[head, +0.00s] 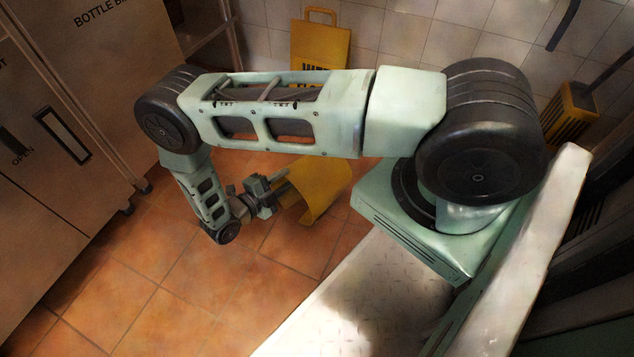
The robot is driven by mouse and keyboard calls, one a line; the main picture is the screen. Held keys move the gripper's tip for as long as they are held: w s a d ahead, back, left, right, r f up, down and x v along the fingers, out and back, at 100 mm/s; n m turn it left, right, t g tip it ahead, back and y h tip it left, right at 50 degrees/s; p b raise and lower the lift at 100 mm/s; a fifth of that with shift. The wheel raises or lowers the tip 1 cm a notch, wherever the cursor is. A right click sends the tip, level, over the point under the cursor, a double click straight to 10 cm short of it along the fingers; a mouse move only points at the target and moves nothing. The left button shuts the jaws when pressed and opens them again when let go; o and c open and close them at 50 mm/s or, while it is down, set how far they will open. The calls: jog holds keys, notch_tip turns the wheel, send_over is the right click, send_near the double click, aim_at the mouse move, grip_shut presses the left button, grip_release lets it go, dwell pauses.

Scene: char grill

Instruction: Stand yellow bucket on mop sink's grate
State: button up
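A yellow bucket (325,192), seen as a curved, tilted yellow wall, is near the middle of the head view. My arm hides its upper part. My gripper (281,185) is at the bucket's left edge, and its fingertips overlap the yellow wall in the picture. I cannot tell whether the fingers are shut on the bucket or only beside it. I also cannot tell whether the bucket touches the floor. I cannot make out the mop sink or its grate in this view.
A yellow floor sign (321,48) stands against the tiled wall (400,35). A yellow slotted mop wringer (573,112) with a dark handle is at the upper right. A large beige cabinet (60,130) stands at the left. The tiled floor (150,270) at lower left is clear.

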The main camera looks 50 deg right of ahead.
aim_at(297, 169)
jog(key=shift+w+d+f+b, duration=0.15)
jog(key=shift+d+b, duration=0.6)
jog(key=shift+d, duration=0.75)
jog(key=shift+w+d+f+b, duration=0.1)
jog(key=shift+d+b, duration=0.65)
jog(key=shift+d, duration=0.7)
jog(key=shift+s, duration=0.1)
grip_shut()
